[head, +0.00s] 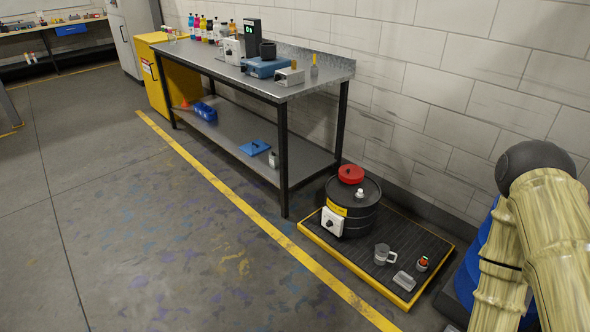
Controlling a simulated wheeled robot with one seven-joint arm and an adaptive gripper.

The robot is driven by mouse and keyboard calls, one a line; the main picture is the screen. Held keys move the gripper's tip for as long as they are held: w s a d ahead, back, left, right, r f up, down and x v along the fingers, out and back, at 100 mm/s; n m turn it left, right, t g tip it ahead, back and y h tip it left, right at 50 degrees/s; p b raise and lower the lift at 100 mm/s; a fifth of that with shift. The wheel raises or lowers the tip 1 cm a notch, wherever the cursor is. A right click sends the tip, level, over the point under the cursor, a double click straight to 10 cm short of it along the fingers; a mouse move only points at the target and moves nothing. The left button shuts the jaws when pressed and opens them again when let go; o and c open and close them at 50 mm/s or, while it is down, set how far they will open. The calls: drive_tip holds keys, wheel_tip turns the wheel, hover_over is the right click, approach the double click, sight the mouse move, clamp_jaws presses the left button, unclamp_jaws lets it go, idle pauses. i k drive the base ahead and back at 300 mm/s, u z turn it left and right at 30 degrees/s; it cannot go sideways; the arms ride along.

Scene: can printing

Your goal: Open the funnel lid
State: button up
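A black drum (358,208) stands upright on a black grated pallet with a yellow edge (407,240), at the right of the head view. A round red lid (351,173), which looks like the funnel lid, sits on the drum's top and looks shut. A small white cap (360,193) is also on the drum's top, in front of the red lid. The drum's front carries a yellow label (334,207) and a white box with a dark knob (332,222). My gripper is not in view.
A clear mug (382,254), a clear tray (404,281) and a small red-topped item (422,264) stand on the pallet. A metal workbench (285,90) stands to the drum's left, a block wall behind. Open floor lies in front, left of the yellow line.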

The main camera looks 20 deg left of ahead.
sight(349, 171)
drive_tip(key=u, duration=0.5)
drive_tip(key=i, duration=0.6)
drive_tip(key=u, duration=0.65)
drive_tip(key=i, duration=1.15)
drive_tip(key=z, duration=0.75)
drive_tip(key=i, duration=1.1)
drive_tip(key=z, duration=0.25)
